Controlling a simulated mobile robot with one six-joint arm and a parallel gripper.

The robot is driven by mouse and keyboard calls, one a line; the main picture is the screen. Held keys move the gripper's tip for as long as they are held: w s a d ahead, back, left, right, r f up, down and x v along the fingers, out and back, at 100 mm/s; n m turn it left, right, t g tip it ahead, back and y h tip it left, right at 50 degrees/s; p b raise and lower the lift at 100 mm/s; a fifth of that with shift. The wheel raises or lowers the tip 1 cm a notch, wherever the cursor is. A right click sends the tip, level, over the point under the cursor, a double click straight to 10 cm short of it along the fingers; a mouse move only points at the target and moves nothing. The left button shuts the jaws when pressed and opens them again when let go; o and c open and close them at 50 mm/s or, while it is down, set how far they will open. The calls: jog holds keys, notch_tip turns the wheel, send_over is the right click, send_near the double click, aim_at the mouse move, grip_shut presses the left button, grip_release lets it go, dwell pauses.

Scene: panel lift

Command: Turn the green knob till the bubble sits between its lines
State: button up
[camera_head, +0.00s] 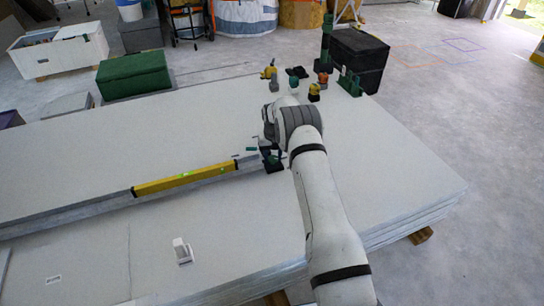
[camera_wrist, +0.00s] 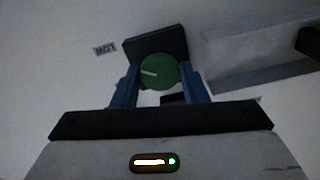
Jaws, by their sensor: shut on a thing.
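The green knob (camera_wrist: 158,71) shows in the wrist view on a dark block (camera_wrist: 155,43). A pale mark on the knob points left. My gripper (camera_wrist: 160,74) is shut on the knob, with one blue finger on each side. In the head view my gripper (camera_head: 272,158) is at the right end of a yellow spirit level (camera_head: 185,179). The level lies along a panel edge. A small bright green vial shows near its middle, but the bubble and its lines are too small to read.
A label reading "LOW" (camera_wrist: 104,49) is beside the block. White panels (camera_head: 400,185) are stacked under my arm. Several tools, including an orange one (camera_head: 323,78), stand at the panel's far edge. A small white object (camera_head: 182,251) stands at the front.

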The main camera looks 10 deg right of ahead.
aim_at(273, 158)
dwell(0.3)
jog(key=o, duration=1)
jog(key=shift+c, duration=0.2)
jog(key=shift+r, duration=0.1)
notch_tip(273, 158, up, 8)
jog(key=shift+f+p, duration=0.2)
jog(key=shift+p, duration=1)
